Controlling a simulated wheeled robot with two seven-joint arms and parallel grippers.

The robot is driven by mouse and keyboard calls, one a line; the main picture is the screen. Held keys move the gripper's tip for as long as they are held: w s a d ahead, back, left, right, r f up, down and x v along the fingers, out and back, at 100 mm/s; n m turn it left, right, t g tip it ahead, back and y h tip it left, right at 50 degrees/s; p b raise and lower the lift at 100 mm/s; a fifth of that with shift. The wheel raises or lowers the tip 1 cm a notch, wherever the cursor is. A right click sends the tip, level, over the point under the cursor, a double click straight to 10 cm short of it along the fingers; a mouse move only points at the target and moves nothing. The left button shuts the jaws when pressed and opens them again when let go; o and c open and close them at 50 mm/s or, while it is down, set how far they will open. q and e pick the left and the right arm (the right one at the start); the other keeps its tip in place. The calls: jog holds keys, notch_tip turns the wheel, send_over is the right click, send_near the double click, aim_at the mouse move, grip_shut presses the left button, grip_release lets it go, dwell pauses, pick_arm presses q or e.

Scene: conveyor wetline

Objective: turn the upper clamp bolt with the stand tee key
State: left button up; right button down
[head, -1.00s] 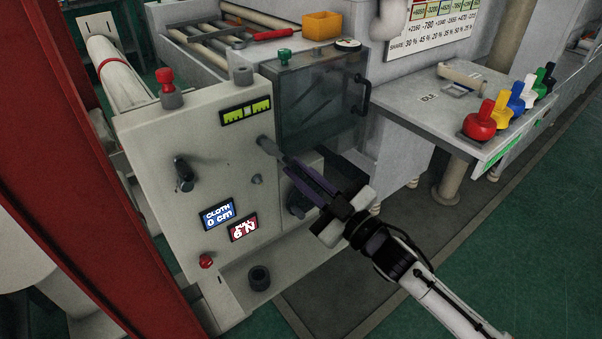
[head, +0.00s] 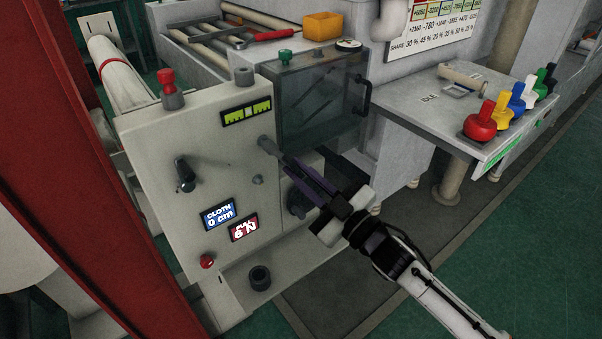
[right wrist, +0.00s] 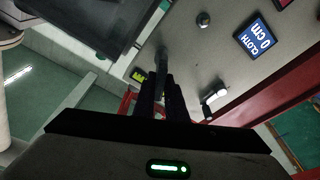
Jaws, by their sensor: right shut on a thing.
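My right gripper (head: 289,166) is in front of the right part of the light grey machine panel (head: 215,150). Its long dark fingers are shut on a slim grey metal piece, which looks like the tee key (head: 267,147). In the right wrist view the grey rod (right wrist: 162,72) runs out between the fingers toward the panel. The key's far end meets the panel's upper right area. The upper clamp bolt is not clearly visible; the key seems to cover it, and I cannot tell how fully they engage. A small grey stub (head: 257,180) sits lower on the panel. My left gripper is not in view.
A dark lever (head: 184,174) is on the panel's left, with the blue CLOTH display (head: 218,215) and red PULL display (head: 243,228) below. A glass-fronted box (head: 320,100) stands close behind the gripper. A shelf with coloured knobs (head: 480,122) is at right.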

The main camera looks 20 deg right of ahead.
jog(key=shift+x, duration=0.9)
jog(key=shift+d+f, duration=0.1)
jog(key=shift+f, duration=0.05)
